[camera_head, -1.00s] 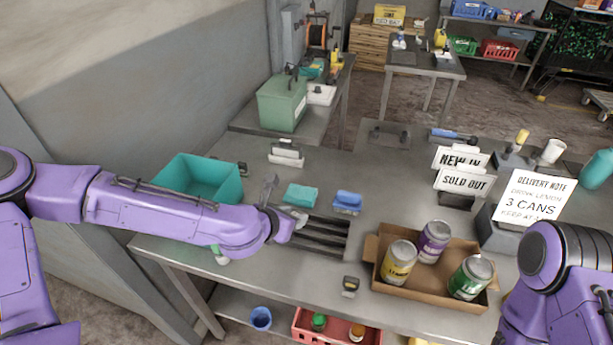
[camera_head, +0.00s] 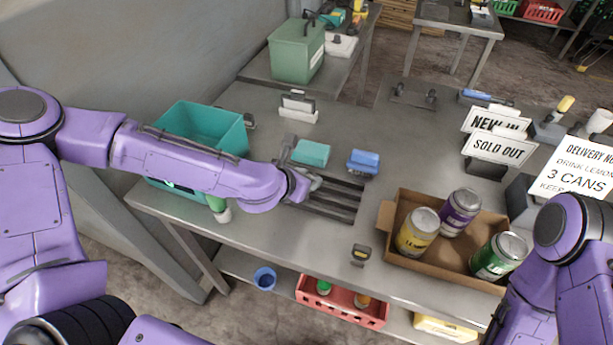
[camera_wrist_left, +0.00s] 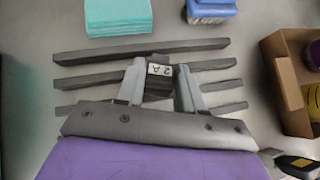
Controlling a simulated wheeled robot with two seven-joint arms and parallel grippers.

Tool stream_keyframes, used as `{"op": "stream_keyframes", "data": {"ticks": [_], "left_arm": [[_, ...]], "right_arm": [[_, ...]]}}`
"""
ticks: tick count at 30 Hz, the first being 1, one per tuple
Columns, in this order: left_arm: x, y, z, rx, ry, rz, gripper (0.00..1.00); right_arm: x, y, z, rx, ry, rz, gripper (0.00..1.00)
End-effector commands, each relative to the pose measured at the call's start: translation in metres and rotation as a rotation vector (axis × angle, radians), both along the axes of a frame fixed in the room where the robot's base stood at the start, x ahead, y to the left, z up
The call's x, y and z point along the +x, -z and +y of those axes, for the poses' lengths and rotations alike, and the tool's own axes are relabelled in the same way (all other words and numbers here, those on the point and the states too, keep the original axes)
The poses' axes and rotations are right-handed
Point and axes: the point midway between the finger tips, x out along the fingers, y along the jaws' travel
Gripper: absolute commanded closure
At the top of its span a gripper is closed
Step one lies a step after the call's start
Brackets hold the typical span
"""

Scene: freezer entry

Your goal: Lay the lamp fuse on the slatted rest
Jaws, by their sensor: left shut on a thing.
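The lamp fuse is a small dark block with a white "2 A" label (camera_wrist_left: 158,72). My left gripper (camera_wrist_left: 160,88) is shut on it, one grey finger on each side. The slatted rest (camera_head: 345,208), several dark parallel bars on the table, lies under the gripper; its bars also show in the left wrist view (camera_wrist_left: 85,80). I cannot tell whether the fuse touches the bars. In the head view my left gripper (camera_head: 308,184) is over the left part of the rest, and the fuse is hard to make out there. My right gripper is out of view.
A teal bin (camera_head: 215,120) is at the left. A small black-yellow item (camera_head: 360,254) sits near the front edge.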

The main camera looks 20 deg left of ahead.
Motion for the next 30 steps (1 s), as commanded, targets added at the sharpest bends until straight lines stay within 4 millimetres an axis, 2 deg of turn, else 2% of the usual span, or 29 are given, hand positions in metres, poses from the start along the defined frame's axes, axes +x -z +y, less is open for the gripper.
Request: {"op": "stream_keyframes", "data": {"ticks": [8,9,11,12,18,21,30], "left_arm": [[-0.0002,0.0029,-0.0003,0.0,0.001,-0.001,0.99],[-0.0003,0.0029,-0.0002,0.0,0.001,-0.001,0.6],[-0.0003,0.0029,-0.0002,0.0,0.001,-0.001,0.4],[-0.0003,0.0029,-0.0002,0.0,0.001,-0.001,0.33],[-0.0003,0.0028,-0.0002,0.0,0.001,-0.001,0.33],[-0.0004,0.0029,-0.0003,0.0,0.001,-0.001,0.01],[-0.0003,0.0028,-0.0002,0.0,0.001,-0.001,0.01]], "right_arm": [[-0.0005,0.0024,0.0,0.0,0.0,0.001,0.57],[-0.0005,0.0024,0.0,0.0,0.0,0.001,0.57],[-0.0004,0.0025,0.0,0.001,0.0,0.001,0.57],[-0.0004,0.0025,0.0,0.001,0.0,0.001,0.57],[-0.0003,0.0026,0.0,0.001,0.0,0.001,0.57],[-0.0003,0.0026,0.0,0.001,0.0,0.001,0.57],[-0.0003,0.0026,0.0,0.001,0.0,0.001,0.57]]}}
